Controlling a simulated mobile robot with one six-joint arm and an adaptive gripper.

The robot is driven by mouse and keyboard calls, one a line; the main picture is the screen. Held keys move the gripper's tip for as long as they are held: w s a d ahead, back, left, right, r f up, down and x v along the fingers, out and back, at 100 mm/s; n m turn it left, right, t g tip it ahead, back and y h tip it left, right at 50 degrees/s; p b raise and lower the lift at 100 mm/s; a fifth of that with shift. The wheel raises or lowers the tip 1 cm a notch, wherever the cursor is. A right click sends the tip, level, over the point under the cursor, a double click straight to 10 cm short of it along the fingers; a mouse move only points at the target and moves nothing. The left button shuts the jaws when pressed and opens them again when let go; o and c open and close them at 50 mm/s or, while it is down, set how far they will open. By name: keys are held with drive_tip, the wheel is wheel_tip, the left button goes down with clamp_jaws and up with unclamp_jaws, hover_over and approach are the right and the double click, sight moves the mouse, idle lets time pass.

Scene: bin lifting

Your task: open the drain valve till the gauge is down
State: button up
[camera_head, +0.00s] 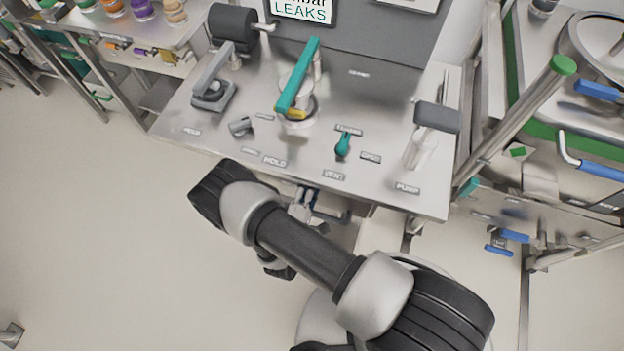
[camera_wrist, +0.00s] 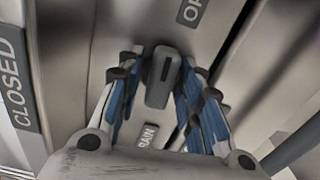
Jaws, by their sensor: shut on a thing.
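In the wrist view a dark grey drain valve handle (camera_wrist: 163,80) stands between my two blue-padded fingers. My gripper (camera_wrist: 160,66) is shut on it. The handle lies nearly upright in the picture, its upper end leaning slightly right. A DRAIN label (camera_wrist: 149,136) is partly hidden below it. A CLOSED label (camera_wrist: 20,85) is at the left and a cut-off label starting OP (camera_wrist: 192,10) is at the top right. In the head view my gripper (camera_head: 304,205) is at the bench's front edge, mostly behind my arm. I cannot make out a gauge in either view.
The steel bench top (camera_head: 225,125) bears a long teal lever (camera_head: 298,75), a small teal handle (camera_head: 343,145) and a grey clamp (camera_head: 212,92). Another bench with blue handles (camera_head: 600,170) stands close at the right. The floor (camera_head: 90,220) at the left is clear.

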drive_tip(key=shift+m, duration=0.7)
drive_tip(key=o, duration=0.7)
drive_tip(key=shift+s, duration=0.1)
drive_tip(key=v, duration=1.1)
drive_tip(key=shift+s+a, duration=0.15)
drive_tip(key=shift+s, duration=0.25)
